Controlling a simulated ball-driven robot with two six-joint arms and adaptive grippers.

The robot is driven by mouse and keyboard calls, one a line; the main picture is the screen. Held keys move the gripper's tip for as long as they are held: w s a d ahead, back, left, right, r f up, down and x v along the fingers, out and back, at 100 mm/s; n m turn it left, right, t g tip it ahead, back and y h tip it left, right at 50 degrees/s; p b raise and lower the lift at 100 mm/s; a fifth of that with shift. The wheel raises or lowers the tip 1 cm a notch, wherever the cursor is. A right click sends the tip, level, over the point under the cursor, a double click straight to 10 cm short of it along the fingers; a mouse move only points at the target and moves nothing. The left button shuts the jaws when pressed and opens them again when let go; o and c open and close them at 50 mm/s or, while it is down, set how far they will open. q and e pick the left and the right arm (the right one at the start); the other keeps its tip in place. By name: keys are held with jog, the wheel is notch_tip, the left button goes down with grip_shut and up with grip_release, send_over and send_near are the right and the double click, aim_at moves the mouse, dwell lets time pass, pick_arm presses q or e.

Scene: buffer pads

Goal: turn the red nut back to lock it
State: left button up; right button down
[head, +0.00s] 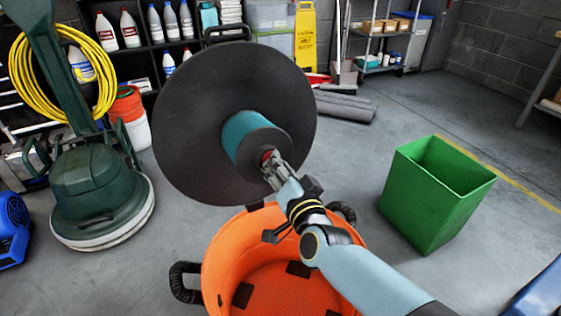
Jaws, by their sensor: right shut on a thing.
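The dark hub (262,147) sits on a teal cylinder (238,131) in front of a large dark disc (195,115). The disc stands upright, tilted, facing me. My left gripper is not in view.
An orange tub (225,262) with black handles is below the disc. A green bin (425,205) stands at the right. A green floor machine (92,185) stands at the left. Shelves with bottles line the back. Grey floor between the tub and green bin is clear.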

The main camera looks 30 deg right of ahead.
jog(key=shift+r+m+g+h+p, duration=0.15)
jog(key=shift+m+g+p, duration=0.45)
jog(key=shift+m, duration=1.55)
jog(key=shift+f+m+g+h+p, duration=0.15)
jog(key=shift+m+p, duration=0.85)
jog(key=shift+m, duration=1.2)
jog(key=shift+r+m+g+h+p, duration=0.1)
jog(key=shift+m+g+p, duration=0.55)
jog(key=shift+m, duration=1.5)
jog(key=c, duration=1.1)
grip_release()
jog(key=shift+c, duration=0.2)
jog(key=v, duration=0.7)
jog(key=shift+s, duration=0.25)
